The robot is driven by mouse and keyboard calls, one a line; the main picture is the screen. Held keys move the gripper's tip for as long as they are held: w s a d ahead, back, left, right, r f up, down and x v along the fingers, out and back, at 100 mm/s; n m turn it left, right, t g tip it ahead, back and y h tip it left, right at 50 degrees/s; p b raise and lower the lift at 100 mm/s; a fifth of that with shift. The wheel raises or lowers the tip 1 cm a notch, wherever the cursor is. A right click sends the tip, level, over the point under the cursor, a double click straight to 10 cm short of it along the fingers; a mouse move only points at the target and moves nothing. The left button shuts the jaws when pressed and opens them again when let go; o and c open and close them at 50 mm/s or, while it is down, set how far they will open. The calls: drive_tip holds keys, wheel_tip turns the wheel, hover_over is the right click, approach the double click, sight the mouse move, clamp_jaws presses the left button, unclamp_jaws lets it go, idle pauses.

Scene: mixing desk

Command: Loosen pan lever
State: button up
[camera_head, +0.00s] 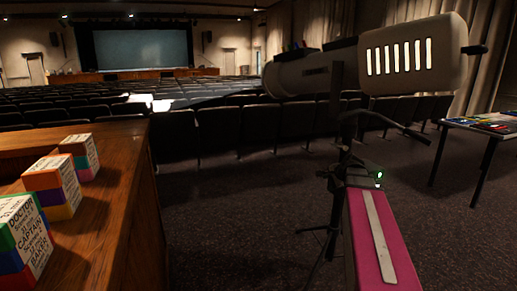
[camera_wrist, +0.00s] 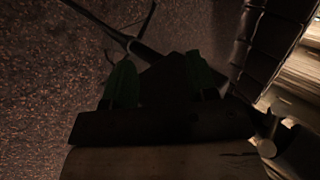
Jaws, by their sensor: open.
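A pale followspot (camera_head: 400,60) with a slotted, lit rear end sits on a dark tripod stand (camera_head: 337,215). A dark bar with a thicker end (camera_head: 415,135) sticks out to the right below the lamp; I cannot tell whether it is the pan lever. My gripper (camera_head: 335,176) is at the stand below the lamp, left of that bar. In the wrist view my gripper (camera_wrist: 159,66) is open, its two green fingers apart. A dark part (camera_wrist: 168,78) shows between or behind them; contact cannot be told.
A wooden desk (camera_head: 110,200) with several coloured lettered cubes (camera_head: 52,186) is at left. Rows of dark seats (camera_head: 260,128) lie ahead. A table (camera_head: 490,124) with coloured items stands at right. Carpet (camera_head: 450,235) is clear between stand and table.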

drive_tip(key=s+a+f+n+g+h, duration=0.1)
drive_tip(key=s+a+f+n+g, duration=0.3)
drive_tip(key=f, duration=0.9)
drive_tip(key=s+a+n, duration=0.3)
drive_tip(key=s+a, duration=0.2)
drive_tip(key=s, duration=0.1)
drive_tip(key=shift+s+a+f, duration=0.2)
drive_tip(key=shift+s+f, duration=0.1)
drive_tip(key=s+a+f+n+g, duration=0.1)
drive_tip(key=s+f+n, duration=0.1)
drive_tip(key=s, duration=0.1)
drive_tip(key=s+a+f+n+g+h, duration=0.1)
drive_tip(key=s+f+n, duration=0.1)
drive_tip(key=s+f, duration=0.1)
drive_tip(key=s+a+f+n+g+h, duration=0.1)
drive_tip(key=s+a+f+n, duration=0.1)
drive_tip(key=s, duration=0.2)
drive_tip(key=shift+a+f+n, duration=0.1)
drive_tip(key=shift+f+n, duration=0.2)
drive_tip(key=shift+n, duration=0.1)
drive_tip(key=w+d+r+m+t+y, duration=0.25)
drive_tip(key=w+r+m, duration=0.3)
drive_tip(key=w, duration=0.35)
drive_tip(key=m+t+y, duration=0.1)
drive_tip(key=m+t, duration=1.1)
drive_tip(key=m, duration=0.4)
approach(347, 148)
drive_tip(key=x, duration=1.3)
